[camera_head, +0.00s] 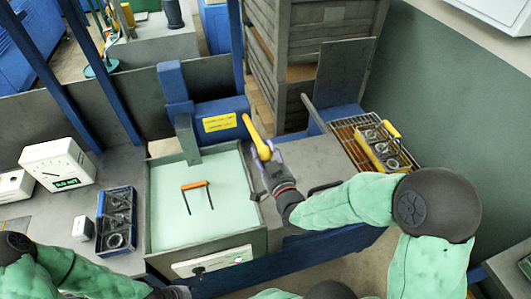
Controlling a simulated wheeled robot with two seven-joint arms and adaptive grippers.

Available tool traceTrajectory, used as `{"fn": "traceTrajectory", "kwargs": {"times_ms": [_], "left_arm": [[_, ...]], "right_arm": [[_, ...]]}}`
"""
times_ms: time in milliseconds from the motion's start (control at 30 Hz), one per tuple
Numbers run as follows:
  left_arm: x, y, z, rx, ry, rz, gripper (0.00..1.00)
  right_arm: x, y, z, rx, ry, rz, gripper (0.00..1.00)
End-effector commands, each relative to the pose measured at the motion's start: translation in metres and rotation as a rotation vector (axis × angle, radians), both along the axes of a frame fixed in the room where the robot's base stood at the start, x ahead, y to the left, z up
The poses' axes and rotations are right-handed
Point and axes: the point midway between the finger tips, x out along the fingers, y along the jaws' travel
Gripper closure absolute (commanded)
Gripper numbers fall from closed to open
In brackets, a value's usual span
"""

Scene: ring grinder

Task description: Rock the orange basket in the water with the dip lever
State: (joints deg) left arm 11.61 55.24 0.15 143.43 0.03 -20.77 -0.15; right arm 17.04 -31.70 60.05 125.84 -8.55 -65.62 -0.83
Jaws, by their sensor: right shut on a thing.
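The orange basket's handle (195,185) stands above pale green water in the grey tank (150,215). Its dark uprights run down into the water; the rest of the basket cannot be made out. The yellow dip lever (254,132) slants beside the blue lift housing behind the tank's right rear. My right gripper (265,157) is shut on the lower, nearer end of the lever, above the tank's right edge.
A dark blue tray (115,222) of rings and a white gauge box (58,165) stand left of the tank. At right, a wire rack (352,133) bears a yellow-handled basket (380,146) with rings. A grey crate stack (315,35) stands behind.

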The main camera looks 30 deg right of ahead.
Motion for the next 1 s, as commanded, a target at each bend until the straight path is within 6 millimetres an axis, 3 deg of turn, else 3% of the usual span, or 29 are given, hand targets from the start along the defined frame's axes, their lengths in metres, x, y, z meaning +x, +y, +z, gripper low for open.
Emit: {"fn": "traceTrajectory", "kwargs": {"times_ms": [33,700,1000], "left_arm": [[0.0,0.0,0.012,0.0,-0.001,0.0,0.6],[0.0,0.0,0.088,0.0,-0.001,0.0,0.6],[0.0,0.0,0.097,0.0,-0.001,0.0,0.6]], "right_arm": [[0.003,-0.001,0.013,0.001,0.008,-0.002,1.0],[0.032,-0.009,0.075,0.044,0.185,-0.004,1.0],[0.054,-0.015,0.104,0.048,0.198,-0.003,1.0]]}}
